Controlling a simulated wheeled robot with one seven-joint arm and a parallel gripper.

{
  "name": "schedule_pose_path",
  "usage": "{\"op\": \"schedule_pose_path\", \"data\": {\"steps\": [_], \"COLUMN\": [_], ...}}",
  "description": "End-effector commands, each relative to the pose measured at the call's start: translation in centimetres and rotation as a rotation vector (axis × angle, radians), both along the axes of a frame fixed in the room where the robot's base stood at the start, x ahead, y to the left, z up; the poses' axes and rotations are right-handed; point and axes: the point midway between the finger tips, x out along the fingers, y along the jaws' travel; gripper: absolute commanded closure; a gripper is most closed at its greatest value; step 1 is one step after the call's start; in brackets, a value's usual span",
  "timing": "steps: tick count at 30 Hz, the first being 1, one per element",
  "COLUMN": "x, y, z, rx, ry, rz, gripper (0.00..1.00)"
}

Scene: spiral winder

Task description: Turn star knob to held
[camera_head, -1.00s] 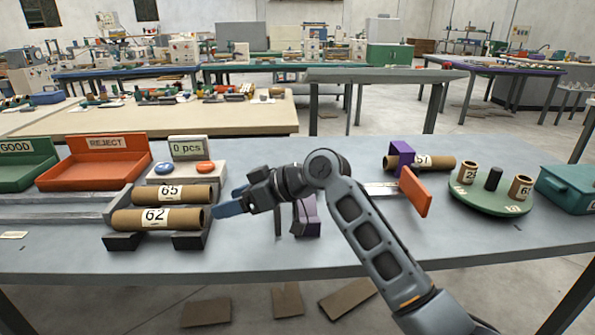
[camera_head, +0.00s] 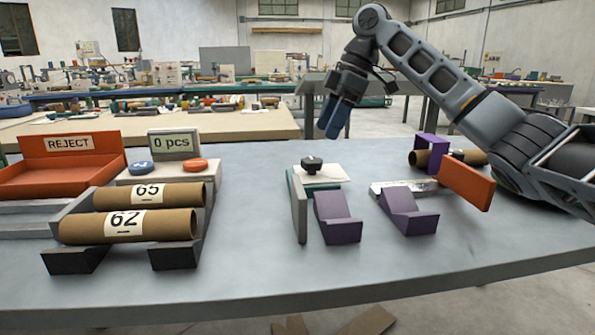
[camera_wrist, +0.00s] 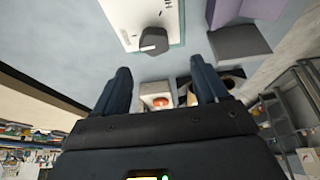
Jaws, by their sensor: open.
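The star knob (camera_head: 312,164) is a small black knob on top of a fixture on the table, with a white card (camera_head: 325,174) beside it. In the wrist view the dark knob (camera_wrist: 154,41) shows a pale mark on one side, above a white plate with print. My gripper (camera_head: 334,120) is raised above and a little right of the knob in the head view, fingers pointing down, apart from it. In the wrist view its two blue fingers (camera_wrist: 162,80) are spread with nothing between them. Which setting the knob is at cannot be read.
Two purple V-blocks (camera_head: 338,219) (camera_head: 408,213) and a grey upright plate (camera_head: 299,208) stand near the knob. An orange paddle (camera_head: 467,185) and purple bracket (camera_head: 431,143) are at right. Cardboard tubes (camera_head: 128,225) lie on a rack at left, before the counter box (camera_head: 174,144).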

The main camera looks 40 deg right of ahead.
Motion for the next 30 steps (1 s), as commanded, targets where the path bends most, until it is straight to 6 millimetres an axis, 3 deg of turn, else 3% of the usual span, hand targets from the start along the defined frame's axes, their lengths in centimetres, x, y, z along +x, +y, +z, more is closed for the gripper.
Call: {"op": "schedule_pose_path", "data": {"steps": [8,21,30], "x": [-0.2,1.2,1.3], "y": [-0.2,1.8,2.0], "z": [-1.5,-7.0,-7.5], "rx": [-0.011,-0.01,-0.01], "ry": [0.01,0.01,0.008], "rz": [0.002,0.002,0.002], "gripper": [0.27,0.27,0.27]}}
